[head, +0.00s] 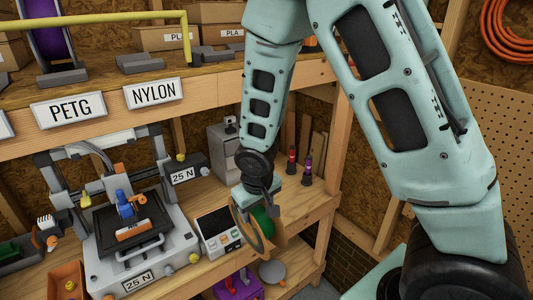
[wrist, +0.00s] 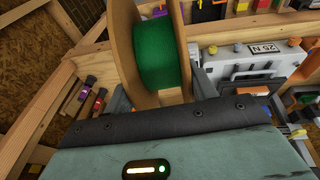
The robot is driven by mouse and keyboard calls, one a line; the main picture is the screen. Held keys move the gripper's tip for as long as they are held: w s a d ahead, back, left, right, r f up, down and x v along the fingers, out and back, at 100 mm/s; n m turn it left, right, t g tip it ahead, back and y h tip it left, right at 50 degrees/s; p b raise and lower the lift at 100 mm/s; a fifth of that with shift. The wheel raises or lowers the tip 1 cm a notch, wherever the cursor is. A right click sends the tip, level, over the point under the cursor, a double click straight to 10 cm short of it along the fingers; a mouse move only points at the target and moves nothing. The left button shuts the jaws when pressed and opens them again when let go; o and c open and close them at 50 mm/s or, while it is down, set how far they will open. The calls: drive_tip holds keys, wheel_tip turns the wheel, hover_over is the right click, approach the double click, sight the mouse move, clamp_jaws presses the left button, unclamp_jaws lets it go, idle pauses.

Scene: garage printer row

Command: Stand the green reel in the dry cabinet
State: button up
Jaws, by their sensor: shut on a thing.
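The green reel (head: 263,222) has green filament between tan side discs. It hangs upright from my gripper (head: 262,190), in front of the wooden bench. In the wrist view the reel (wrist: 158,55) stands between the two fingers of my gripper (wrist: 160,98), which is shut on it. A grey cabinet (head: 222,145) stands at the back of the bench, partly hidden by my arm. I cannot tell whether it is the dry cabinet or whether it is open.
A printer (head: 140,245) and a small screen unit (head: 217,230) stand left of the reel. Two small bottles (head: 307,172) stand on the bench to the right. The shelf above carries PETG (head: 69,110) and NYLON (head: 154,93) signs. A purple object (head: 238,288) lies below.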

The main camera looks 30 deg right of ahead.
sight(253, 244)
drive_tip(key=shift+m, duration=0.4)
drive_tip(key=f, duration=0.3)
drive_tip(key=a+f, duration=0.1)
drive_tip(key=f, duration=0.7)
drive_tip(key=shift+s+a+f, duration=0.25)
drive_tip(key=shift+s+a, duration=0.1)
drive_tip(key=shift+a, duration=0.05)
drive_tip(key=shift+w+a+f, duration=0.1)
drive_tip(key=shift+w+f, duration=0.05)
drive_tip(key=shift+f, duration=0.2)
